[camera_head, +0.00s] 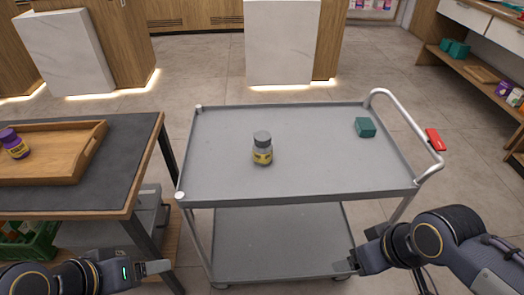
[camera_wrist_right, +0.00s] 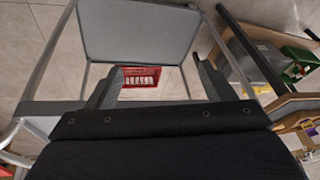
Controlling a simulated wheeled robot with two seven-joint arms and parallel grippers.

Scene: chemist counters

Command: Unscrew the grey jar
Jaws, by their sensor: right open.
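The grey jar (camera_head: 262,148) has a grey lid and a yellow label. It stands upright on the top of the grey cart (camera_head: 310,165), left of its middle, with nothing touching it. My left gripper (camera_head: 160,267) is low at the left, in front of the cart and apart from the jar; its jaw gap is not clear. My right gripper (camera_head: 350,262) is low in front of the cart's right side, away from the jar. In the right wrist view its two fingers (camera_wrist_right: 157,82) are spread with nothing between them. The jar is not visible there.
A teal box (camera_head: 365,127) sits at the cart's back right, near the curved handle (camera_head: 412,120) on that side. A dark table (camera_head: 125,140) at the left bears a wooden tray (camera_head: 85,165) with a purple-lidded jar (camera_head: 14,145). The cart top around the grey jar is clear.

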